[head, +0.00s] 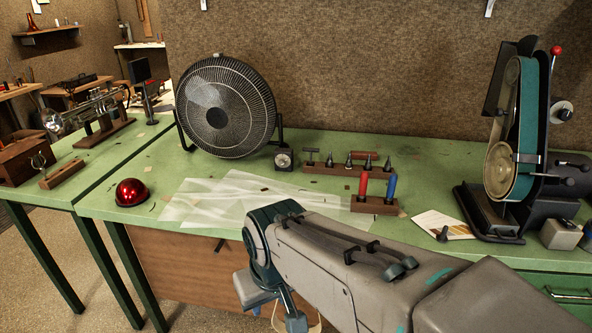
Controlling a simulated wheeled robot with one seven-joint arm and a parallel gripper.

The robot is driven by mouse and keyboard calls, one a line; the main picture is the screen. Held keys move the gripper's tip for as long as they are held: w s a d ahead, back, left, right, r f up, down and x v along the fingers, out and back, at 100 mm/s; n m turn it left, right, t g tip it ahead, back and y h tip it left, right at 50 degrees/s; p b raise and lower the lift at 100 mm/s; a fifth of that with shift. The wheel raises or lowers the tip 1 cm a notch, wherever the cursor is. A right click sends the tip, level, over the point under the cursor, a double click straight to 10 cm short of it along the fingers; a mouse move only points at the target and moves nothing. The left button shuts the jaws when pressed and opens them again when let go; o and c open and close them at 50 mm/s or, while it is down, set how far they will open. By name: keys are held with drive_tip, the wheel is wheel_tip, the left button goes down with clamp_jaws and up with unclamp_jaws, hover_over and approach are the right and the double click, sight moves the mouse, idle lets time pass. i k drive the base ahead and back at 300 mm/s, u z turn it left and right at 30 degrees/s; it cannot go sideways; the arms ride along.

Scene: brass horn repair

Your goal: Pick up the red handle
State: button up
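A red handle (363,186) stands upright in a small wooden block (374,206) on the green workbench, just left of a blue handle (391,187) in the same block. My arm crosses the lower middle of the head view, in front of the bench and below the block. My gripper (288,316) is at the bottom edge, low in front of the bench and apart from the red handle. Its fingers are mostly hidden or cut off, so I cannot tell whether it is open or shut.
A wooden rack (345,169) of several tools stands behind the block. A black fan (226,107) and a red dome (131,192) are left. A belt sander (515,150) stands right. Clear plastic sheet (215,200) and a paper card (443,225) lie flat on the bench.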

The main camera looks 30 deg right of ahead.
sight(364, 175)
drive_tip(key=z, duration=0.05)
drive_tip(key=i, duration=0.65)
drive_tip(key=z, duration=0.85)
drive_tip(key=i, duration=0.45)
drive_tip(key=z, duration=0.4)
